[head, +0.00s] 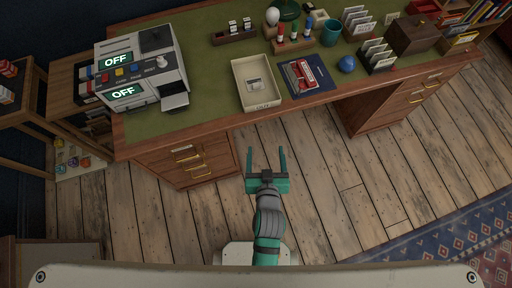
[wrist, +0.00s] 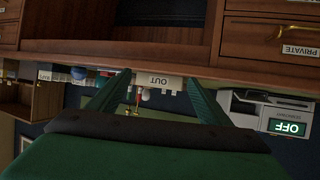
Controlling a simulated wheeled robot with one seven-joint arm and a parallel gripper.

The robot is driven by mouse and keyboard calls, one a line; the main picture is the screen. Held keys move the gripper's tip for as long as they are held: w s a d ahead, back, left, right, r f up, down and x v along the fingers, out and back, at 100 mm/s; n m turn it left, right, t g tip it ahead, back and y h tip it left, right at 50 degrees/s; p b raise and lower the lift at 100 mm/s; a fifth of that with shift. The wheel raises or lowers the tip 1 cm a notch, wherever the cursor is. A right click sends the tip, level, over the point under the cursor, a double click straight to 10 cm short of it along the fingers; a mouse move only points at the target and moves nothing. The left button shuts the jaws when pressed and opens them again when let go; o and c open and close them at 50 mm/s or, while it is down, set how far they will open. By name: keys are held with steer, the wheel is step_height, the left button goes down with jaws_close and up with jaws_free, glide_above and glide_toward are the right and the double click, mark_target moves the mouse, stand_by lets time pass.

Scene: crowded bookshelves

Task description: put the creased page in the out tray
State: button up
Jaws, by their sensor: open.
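The out tray (head: 240,82) is a shallow cream tray on the green desk top, near its front edge. I cannot pick out a creased page in either view. My gripper (head: 265,151) is open and empty, in front of the desk, apart from the tray; its fingers also show in the wrist view (wrist: 156,92).
A white machine (head: 140,65) with two OFF displays and a protruding output shelf (head: 175,101) stands on the desk's left. A blue folder (head: 303,75), stamps, a blue ball (head: 347,64) and card racks crowd the right. Wooden floor (head: 320,190) in front is clear.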

steer(key=s+a+r+t, duration=0.1)
steer(key=s+r, duration=0.3)
steer(key=s, duration=0.5)
steer(key=s+a+r+t, duration=0.1)
steer(key=s+r, duration=0.3)
steer(key=s, duration=0.5)
steer(key=shift+s+a, duration=0.2)
steer(key=shift+a, duration=0.4)
steer(key=shift+r, duration=0.1)
